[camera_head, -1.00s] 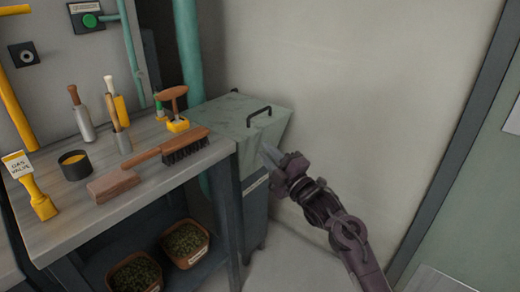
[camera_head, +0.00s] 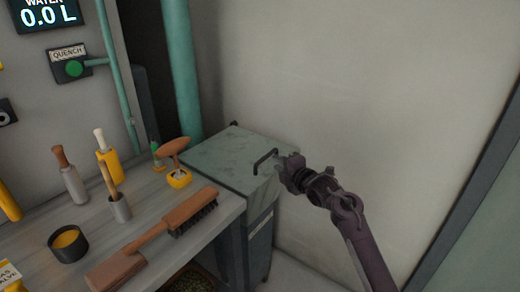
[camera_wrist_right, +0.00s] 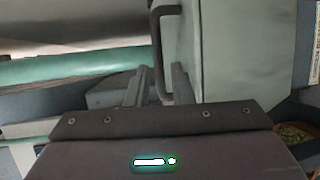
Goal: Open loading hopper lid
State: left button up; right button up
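The loading hopper is the grey-green bin at the right end of the bench, and its flat lid (camera_head: 225,158) is down. A dark bar handle (camera_head: 264,161) stands near the lid's right edge. My right gripper (camera_head: 282,163) is right beside the handle, reaching in from the right. In the right wrist view, the two fingers (camera_wrist_right: 163,82) are apart, and the handle (camera_wrist_right: 157,48) runs down into the space between them. I cannot tell whether either finger touches it. My left gripper is not in view.
The bench (camera_head: 185,232) left of the hopper holds a brush (camera_head: 190,211), a black cup (camera_head: 68,243) and several handled tools. A green pipe (camera_head: 182,75) rises behind the hopper. A bare wall (camera_head: 370,90) stands behind and to the right.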

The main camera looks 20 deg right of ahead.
aim_at(268, 157)
jog(key=shift+x, duration=3.65)
jog(key=shift+a+r, duration=0.1)
grip_shut()
